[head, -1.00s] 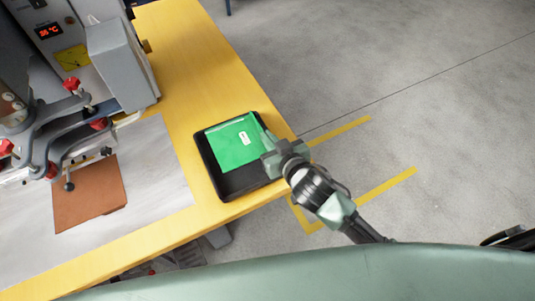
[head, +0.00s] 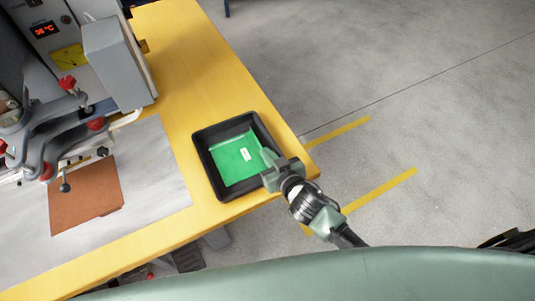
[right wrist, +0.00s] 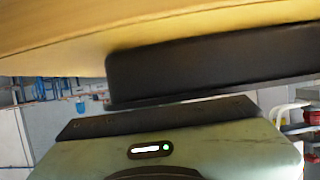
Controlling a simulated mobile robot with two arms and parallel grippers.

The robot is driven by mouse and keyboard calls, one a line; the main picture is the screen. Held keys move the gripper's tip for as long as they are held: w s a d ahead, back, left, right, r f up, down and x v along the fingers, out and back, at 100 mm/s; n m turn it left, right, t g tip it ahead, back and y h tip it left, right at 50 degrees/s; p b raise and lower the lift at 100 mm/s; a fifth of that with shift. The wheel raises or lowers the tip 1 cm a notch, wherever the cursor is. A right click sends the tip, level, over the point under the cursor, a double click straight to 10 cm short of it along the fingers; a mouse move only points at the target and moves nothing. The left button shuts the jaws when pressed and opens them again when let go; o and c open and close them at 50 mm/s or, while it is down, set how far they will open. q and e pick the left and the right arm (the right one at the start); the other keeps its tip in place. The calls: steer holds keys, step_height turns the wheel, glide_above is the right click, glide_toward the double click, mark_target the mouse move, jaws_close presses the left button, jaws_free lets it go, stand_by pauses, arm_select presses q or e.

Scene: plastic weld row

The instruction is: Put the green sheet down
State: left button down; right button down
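The green sheet (head: 229,174), with a small white label, lies inside the black tray (head: 206,171) in the head view. It looks low in the tray, with the tray walls showing around it; whether it rests flat on the floor is unclear. My right gripper (head: 268,156) is at the tray's right side, its fingers over the rim beside the sheet's right edge. I cannot tell whether the fingers still pinch the sheet. The right wrist view shows a dark wall, probably the tray (right wrist: 210,65), close by, but no sheet. My left gripper is not in view.
The tray stands near the corner of the yellow table (head: 185,60). To its left are a grey metal plate (head: 155,165) with a brown sheet (head: 85,195) and a machine with red-knobbed clamps (head: 45,140). Yellow lines mark the open floor at right.

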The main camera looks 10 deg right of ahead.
steer(key=c, duration=1.6)
jaws_free()
steer(key=shift+c, duration=0.2)
steer(key=shift+s+r, duration=0.1)
steer(key=shift+r, duration=0.05)
steer(key=v, duration=1.1)
steer(key=shift+s+r, duration=0.2)
steer(key=shift+s, duration=0.15)
steer(key=shift+d, duration=0.1)
